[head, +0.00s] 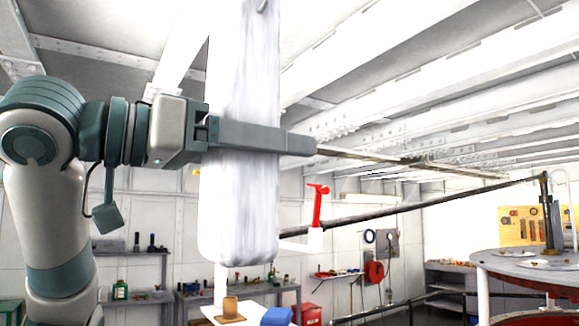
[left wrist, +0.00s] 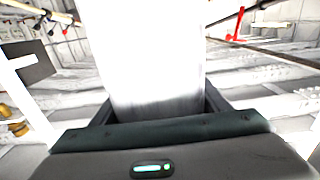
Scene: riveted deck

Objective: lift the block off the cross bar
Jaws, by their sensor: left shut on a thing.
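A tall pale block (head: 240,200) with grey streaks and rounded lower corners stands upright in front of me. It also fills the middle of the left wrist view (left wrist: 158,50). A small grey hook or loop (head: 262,6) shows at its top, cut by the picture edge. My left gripper (head: 255,137) is shut on the block, with a finger across its near face. A thin metal bar (head: 400,161) runs right from behind the fingertip. A darker bar (head: 420,206) slopes behind and below. I cannot tell which is the cross bar, or whether the block touches either. My right gripper is not in view.
A red tool-like thing (head: 318,205) stands on a white bracket right of the block. A round table (head: 530,265) stands at right; shelves line the back wall.

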